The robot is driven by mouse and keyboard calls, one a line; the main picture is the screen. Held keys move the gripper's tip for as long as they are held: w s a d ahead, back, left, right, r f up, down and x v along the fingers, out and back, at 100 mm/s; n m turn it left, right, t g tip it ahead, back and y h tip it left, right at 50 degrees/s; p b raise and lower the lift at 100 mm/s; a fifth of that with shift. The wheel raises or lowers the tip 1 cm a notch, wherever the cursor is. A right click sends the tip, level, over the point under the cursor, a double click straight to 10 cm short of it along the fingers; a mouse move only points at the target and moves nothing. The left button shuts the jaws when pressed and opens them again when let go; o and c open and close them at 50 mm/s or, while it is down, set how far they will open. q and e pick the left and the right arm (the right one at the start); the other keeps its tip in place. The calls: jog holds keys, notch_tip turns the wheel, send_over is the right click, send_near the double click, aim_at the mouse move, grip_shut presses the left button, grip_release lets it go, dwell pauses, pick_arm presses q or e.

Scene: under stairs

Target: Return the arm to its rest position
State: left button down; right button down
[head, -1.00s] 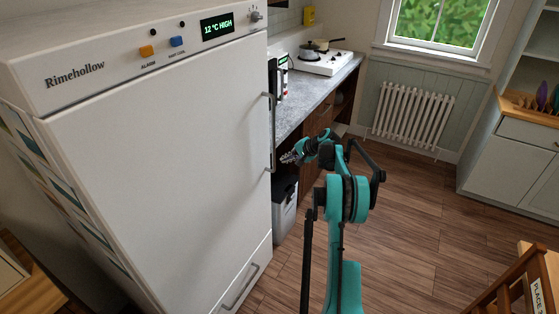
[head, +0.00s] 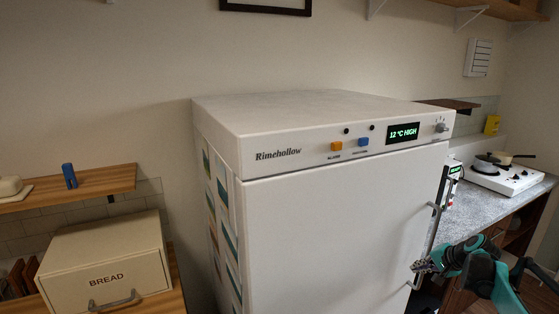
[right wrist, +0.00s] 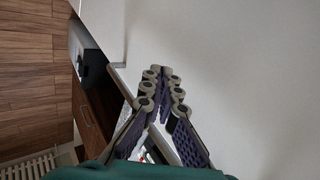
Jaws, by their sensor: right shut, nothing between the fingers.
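My right gripper (head: 425,266) is at the lower right of the head view, by the lower part of the fridge door handle (head: 437,222). I cannot tell from this view whether it touches the handle. In the right wrist view its fingers (right wrist: 163,78) are closed together with nothing between them, in front of the white fridge door (right wrist: 250,60). My teal right arm runs off the bottom right of the head view. My left gripper is not in view.
The white fridge (head: 330,230) is shut; its display (head: 403,133) reads 12 °C HIGH. A counter (head: 490,205) with a hob (head: 508,178) stands to the right. A bread box (head: 105,255) and shelf (head: 100,190) are at left. Wooden floor (right wrist: 30,80) shows in the right wrist view.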

jog(key=s+a+r+n+g+h, duration=0.1)
jog(key=s+a+r+n, duration=0.2)
jog(key=s+a, duration=0.5)
jog(key=s+a+r+n, duration=0.25)
jog(key=s+a, duration=0.25)
jog(key=a, duration=0.8)
jog(key=s+a+f+n, duration=0.3)
jog(key=s+a, duration=0.2)
jog(key=s, duration=0.4)
jog(key=s+a+f+n+h, duration=0.1)
jog(key=s+a+f+n, duration=0.2)
jog(key=s, duration=0.7)
jog(key=a, duration=0.2)
jog(key=shift+a+f, duration=0.15)
jog(key=shift+a, duration=0.15)
